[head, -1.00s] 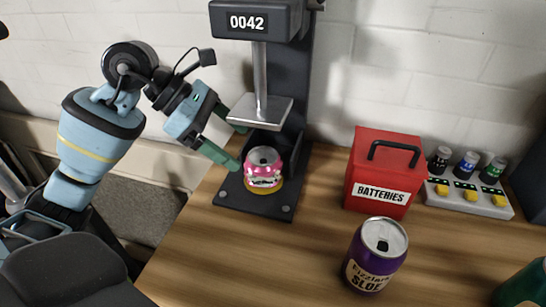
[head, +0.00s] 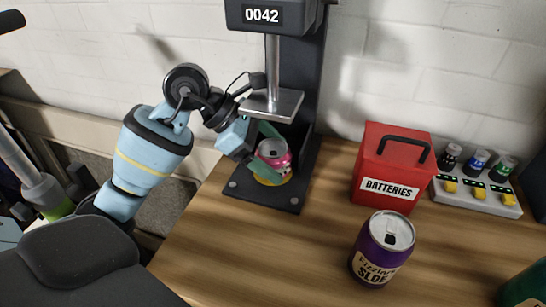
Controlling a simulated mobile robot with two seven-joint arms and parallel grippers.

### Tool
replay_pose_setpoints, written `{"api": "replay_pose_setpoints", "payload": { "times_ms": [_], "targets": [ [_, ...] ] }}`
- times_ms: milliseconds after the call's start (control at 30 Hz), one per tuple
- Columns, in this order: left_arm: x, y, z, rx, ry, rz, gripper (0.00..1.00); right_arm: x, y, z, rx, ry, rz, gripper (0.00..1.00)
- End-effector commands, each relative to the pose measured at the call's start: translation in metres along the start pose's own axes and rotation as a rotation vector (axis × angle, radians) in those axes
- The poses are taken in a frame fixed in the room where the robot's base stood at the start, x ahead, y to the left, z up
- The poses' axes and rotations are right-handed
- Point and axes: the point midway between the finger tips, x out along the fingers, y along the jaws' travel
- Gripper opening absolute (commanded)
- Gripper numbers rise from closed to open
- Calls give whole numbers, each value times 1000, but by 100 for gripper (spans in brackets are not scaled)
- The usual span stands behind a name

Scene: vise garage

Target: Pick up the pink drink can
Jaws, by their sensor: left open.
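The pink drink can (head: 273,161) stands upright on the dark base plate (head: 262,192) of a press-like machine, below its metal plate. My left gripper (head: 269,154) reaches in from the left with its green fingers open. One finger is behind the can and the other is in front of its left side, so the can sits between or right at them. I cannot tell whether the fingers touch it. My right gripper is not in view.
The machine (head: 309,70) marked 0042 has a metal plate (head: 271,104) close above the can. A red batteries box (head: 389,165), a purple can (head: 382,248) and a panel with bottles (head: 477,184) are to the right.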

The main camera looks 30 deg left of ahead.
Motion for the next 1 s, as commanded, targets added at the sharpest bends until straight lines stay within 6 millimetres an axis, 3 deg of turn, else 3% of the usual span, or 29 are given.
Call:
{"api": "replay_pose_setpoints", "payload": {
  "times_ms": [267, 667, 1000],
  "targets": [
    [3, 0, 0, 0, 0, 2, 85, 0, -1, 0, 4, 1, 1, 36],
    [2, 0, 0, 0, 0, 2, 34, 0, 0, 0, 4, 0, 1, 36],
    [-2, 0, 4, 1, 0, 3, 34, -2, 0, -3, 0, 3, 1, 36]
  ]
}}
